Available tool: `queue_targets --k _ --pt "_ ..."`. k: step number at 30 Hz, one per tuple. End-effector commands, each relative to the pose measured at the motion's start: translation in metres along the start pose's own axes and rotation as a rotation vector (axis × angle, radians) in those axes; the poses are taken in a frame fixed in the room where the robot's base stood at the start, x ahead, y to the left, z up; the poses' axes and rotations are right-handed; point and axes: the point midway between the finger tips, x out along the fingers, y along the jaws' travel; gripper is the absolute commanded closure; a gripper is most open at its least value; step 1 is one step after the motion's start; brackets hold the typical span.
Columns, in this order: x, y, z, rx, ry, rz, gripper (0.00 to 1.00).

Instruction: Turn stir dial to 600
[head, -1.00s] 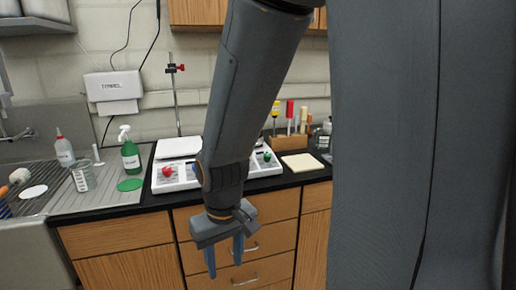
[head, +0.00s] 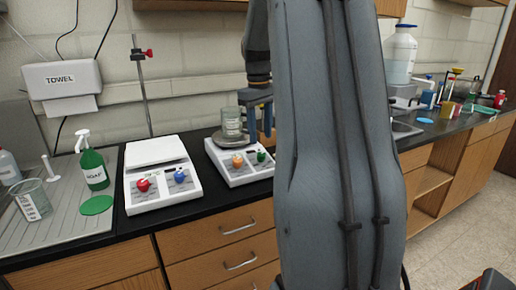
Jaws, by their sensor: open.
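A white stirrer unit (head: 160,180) on the left of the black counter has a flat white top, a red dial (head: 143,185) and a blue dial (head: 180,176). A second white unit (head: 241,176) to its right has an orange dial (head: 237,160) and a green dial (head: 262,156). A glass beaker (head: 231,122) stands on the second unit's round grey plate. The dial labels and settings are too small to read. My gripper (head: 259,122) is open, fingers down, close to the beaker's right side and above the second unit. It appears to touch no dial; my arm hides part of this area.
A green soap bottle (head: 93,162), a green disc (head: 97,205) and a beaker (head: 33,200) stand at the left by the sink. A clamp stand (head: 141,85) rises behind the left unit. Bottles and containers crowd the counter at right.

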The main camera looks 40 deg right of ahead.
Motion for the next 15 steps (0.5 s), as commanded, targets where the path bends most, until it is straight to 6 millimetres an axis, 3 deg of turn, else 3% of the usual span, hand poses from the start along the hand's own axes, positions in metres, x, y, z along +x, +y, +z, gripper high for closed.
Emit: queue_targets --k 9,15 --pt "0.048 -0.002 0.001 0.0 -0.003 -0.002 0.59" --pt "0.063 0.0 0.001 0.001 0.0 0.0 0.59"
